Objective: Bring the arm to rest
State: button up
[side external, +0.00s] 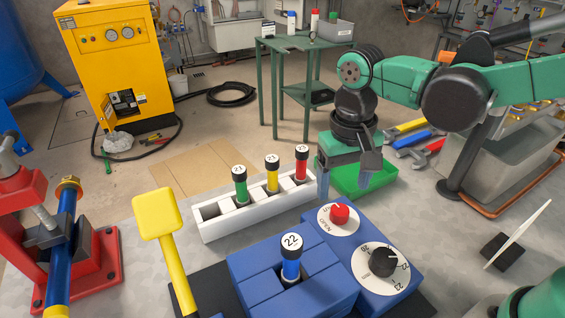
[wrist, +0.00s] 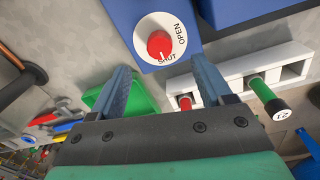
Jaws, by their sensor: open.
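My gripper (side external: 346,188) is open and empty, held above the bench between the white rack and the green tray. It also shows in the wrist view (wrist: 160,72), with its two blue-grey fingers spread apart. The red knob (side external: 340,215) on the blue block is close to the gripper, in front of it in the side view. In the wrist view the red knob (wrist: 160,45) lies beyond the fingertips, its white mark toward SHUT. Nothing is between the fingers.
The white rack (side external: 258,217) holds green, yellow and red-bodied pieces. A blue piece (side external: 291,262) labelled 22 stands in the blue block (side external: 262,265). A black knob (side external: 383,262), green tray (side external: 378,188), wrenches (side external: 412,138), yellow paddle (side external: 158,215) and red vise (side external: 108,255) surround it.

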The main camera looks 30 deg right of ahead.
jog(key=shift+r, duration=0.15)
jog(key=shift+d, duration=0.15)
jog(key=s+d+r+n+t, duration=0.2)
jog(key=d+t, duration=0.5)
jog(key=d, duration=0.1)
jog(key=shift+s+d+r, duration=0.2)
jog(key=shift+d+r, duration=0.05)
